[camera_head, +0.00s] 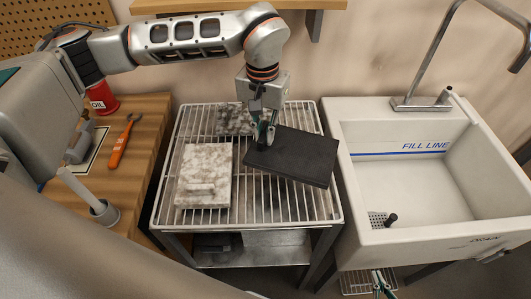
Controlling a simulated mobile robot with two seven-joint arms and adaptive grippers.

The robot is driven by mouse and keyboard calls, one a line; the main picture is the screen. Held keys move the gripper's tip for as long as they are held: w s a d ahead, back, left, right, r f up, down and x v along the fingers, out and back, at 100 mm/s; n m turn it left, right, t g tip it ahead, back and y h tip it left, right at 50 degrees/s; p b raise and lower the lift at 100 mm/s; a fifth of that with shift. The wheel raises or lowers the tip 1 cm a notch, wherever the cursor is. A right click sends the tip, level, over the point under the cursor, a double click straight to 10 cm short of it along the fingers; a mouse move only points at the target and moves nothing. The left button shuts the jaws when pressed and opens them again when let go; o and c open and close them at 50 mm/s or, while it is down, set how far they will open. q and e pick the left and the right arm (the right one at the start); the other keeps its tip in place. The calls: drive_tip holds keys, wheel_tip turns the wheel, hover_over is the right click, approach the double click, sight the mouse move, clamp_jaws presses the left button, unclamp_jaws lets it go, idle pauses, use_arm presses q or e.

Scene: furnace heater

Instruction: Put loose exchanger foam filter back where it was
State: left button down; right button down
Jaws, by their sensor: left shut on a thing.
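My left gripper (264,136) comes down from above the wire rack. It is shut on a flat black rectangular slab, which looks like the foam filter (300,158), gripping it near its left end. The filter lies at a slant over the rack's right half; whether it touches the wires is unclear. A pale, dusty panel with a small handle (207,165) lies on the rack to the left. A grey mottled piece (232,119) lies at the back, partly behind my gripper. My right gripper (382,276) shows only at the bottom edge, below the sink; its finger state is unclear.
The wire rack (170,213) stands between a wooden bench (143,150) and a white sink (430,237) with a tall faucet (425,100). An orange-handled tool (120,147) and a red oil can (102,100) are on the bench. The rack's front strip is clear.

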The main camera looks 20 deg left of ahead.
use_arm(q)
wheel_tip(320, 180, down, 8)
drive_tip(key=shift+f+p, duration=0.25)
drive_tip(key=shift+p, duration=0.15)
drive_tip(key=c, duration=2.1)
unclamp_jaws()
drive_tip(key=shift+f, duration=0.15)
wheel_tip(320, 180, up, 12)
drive_tip(key=shift+a+r+b, duration=0.1)
drive_tip(key=shift+r+b, duration=0.1)
drive_tip(key=shift+b, duration=0.4)
drive_tip(key=shift+f, duration=0.1)
